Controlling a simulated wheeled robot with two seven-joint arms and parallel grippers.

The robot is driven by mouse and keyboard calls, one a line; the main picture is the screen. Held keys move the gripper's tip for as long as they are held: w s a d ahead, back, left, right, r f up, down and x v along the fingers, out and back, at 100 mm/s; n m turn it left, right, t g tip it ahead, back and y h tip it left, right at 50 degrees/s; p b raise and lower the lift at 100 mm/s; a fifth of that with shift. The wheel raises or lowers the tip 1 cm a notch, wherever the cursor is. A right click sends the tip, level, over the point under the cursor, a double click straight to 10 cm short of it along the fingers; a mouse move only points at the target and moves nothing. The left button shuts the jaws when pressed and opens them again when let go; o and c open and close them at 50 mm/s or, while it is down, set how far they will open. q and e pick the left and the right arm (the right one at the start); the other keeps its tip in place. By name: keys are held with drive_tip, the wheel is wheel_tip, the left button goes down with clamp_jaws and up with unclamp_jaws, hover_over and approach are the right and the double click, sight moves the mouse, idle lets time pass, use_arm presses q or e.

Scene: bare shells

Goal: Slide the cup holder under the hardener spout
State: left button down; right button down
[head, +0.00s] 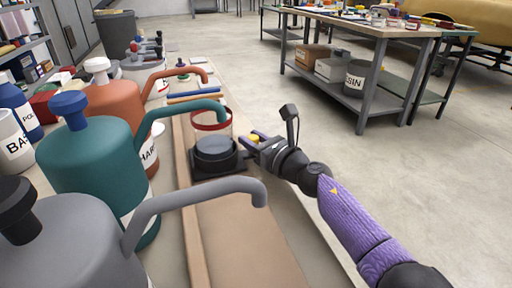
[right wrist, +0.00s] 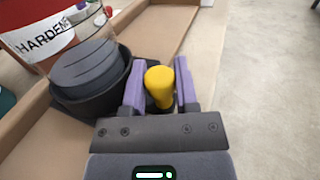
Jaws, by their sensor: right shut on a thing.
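The black cup holder (head: 228,168) sits on the brown board, with a clear red-rimmed cup (head: 211,127) on it. In the right wrist view the holder (right wrist: 105,106) is left of my fingers. My right gripper (head: 250,141) is shut on the holder's yellow knob (right wrist: 160,86). The orange hardener can (head: 118,105) stands left; its spout (head: 185,72) ends beyond the cup. The teal can's spout (head: 190,106) overlaps the cup in the picture. The hardener label (right wrist: 40,38) shows in the right wrist view. My left gripper is not seen.
The grey can's spout (head: 195,192) hangs over the near part of the board (head: 230,235). A raised strip (head: 190,225) runs along the board's left side. Blue and yellow rods (head: 194,96) lie behind the cup. Clear floor lies right.

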drive_tip(key=c, duration=0.7)
unclamp_jaws()
drive_tip(key=shift+c, duration=0.2)
drive_tip(key=shift+o, duration=0.4)
drive_tip(key=shift+s+d+r+p, duration=0.2)
drive_tip(key=shift+s+d+p, duration=0.25)
drive_tip(key=shift+p, duration=0.2)
drive_tip(key=shift+s+d+r+p, duration=0.15)
drive_tip(key=shift+s+d+p, duration=0.3)
drive_tip(key=shift+p, duration=0.15)
drive_tip(key=p+v, duration=0.1)
drive_tip(key=v, duration=0.3)
drive_tip(key=p+v, duration=0.1)
drive_tip(key=v, duration=0.1)
drive_tip(key=shift+s+d+f+p, duration=0.15)
drive_tip(key=shift+f+p, duration=0.1)
drive_tip(key=shift+p, duration=0.1)
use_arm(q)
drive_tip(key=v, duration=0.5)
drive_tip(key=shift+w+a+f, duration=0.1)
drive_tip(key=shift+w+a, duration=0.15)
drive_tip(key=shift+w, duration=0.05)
use_arm(e)
drive_tip(key=shift+s+d+f, duration=0.15)
drive_tip(key=shift+s+d, duration=0.15)
drive_tip(key=shift+s, duration=0.05)
